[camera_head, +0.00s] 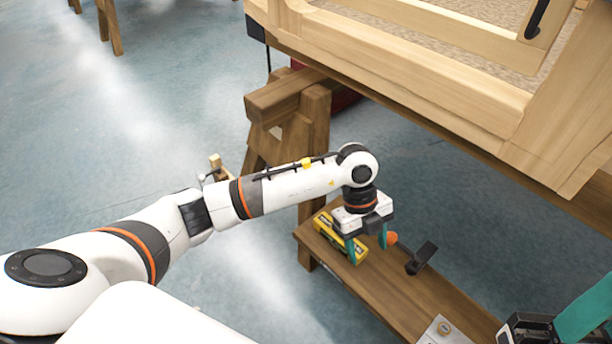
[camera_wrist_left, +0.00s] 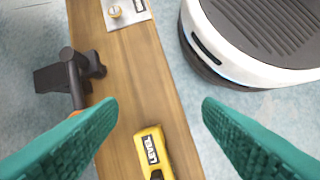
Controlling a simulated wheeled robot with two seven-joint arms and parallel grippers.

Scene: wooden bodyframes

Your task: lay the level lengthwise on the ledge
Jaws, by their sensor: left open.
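The level is a yellow bar with a dark and white label (camera_head: 338,238), lying on a low wooden bench (camera_head: 375,285). The level also shows in the left wrist view (camera_wrist_left: 152,150), its near part cut off by the lower edge. My left gripper (camera_head: 371,247) is open and empty above the bench, with its teal fingers on either side of the level's line in the wrist view. Part of my right gripper (camera_head: 582,312) shows at the lower right corner; its fingertips are not clear. The wooden bodyframe (camera_head: 420,70) stands above, with long rails; which one is the ledge I cannot tell.
A black-headed tool with an orange handle (camera_head: 422,258) lies on the bench beside my left gripper. A pale plate with a brass round piece (camera_head: 441,330) lies nearer. A wooden trestle (camera_head: 300,115) supports the frame. My white base fills the wrist view's upper right.

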